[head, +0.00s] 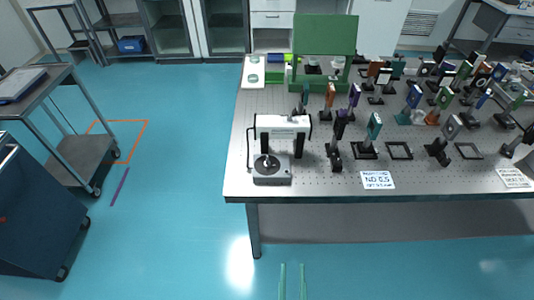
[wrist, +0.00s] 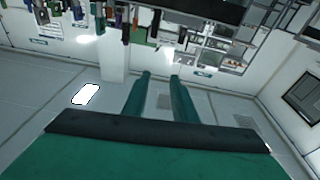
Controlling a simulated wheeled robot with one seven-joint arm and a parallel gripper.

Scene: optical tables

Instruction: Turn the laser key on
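A grey box with a round black knob (head: 267,163) on top sits at the front left corner of the optical table (head: 300,187). It may be the laser key unit, but the key itself is too small to make out. A white housing (head: 283,124) on dark posts stands right behind it. My gripper (head: 292,268) shows as two thin green fingers at the bottom edge of the head view, in front of the table and well short of the box. In the wrist view my gripper (wrist: 161,77) has its two green fingers apart with nothing between them.
Several optic mounts (head: 373,127) on posts stand to the right of the white housing. A white sign (head: 377,180) lies near the front edge. A green frame (head: 325,35) stands at the back. Blue floor (head: 180,220) is clear left of the table, up to a dark cart (head: 40,220).

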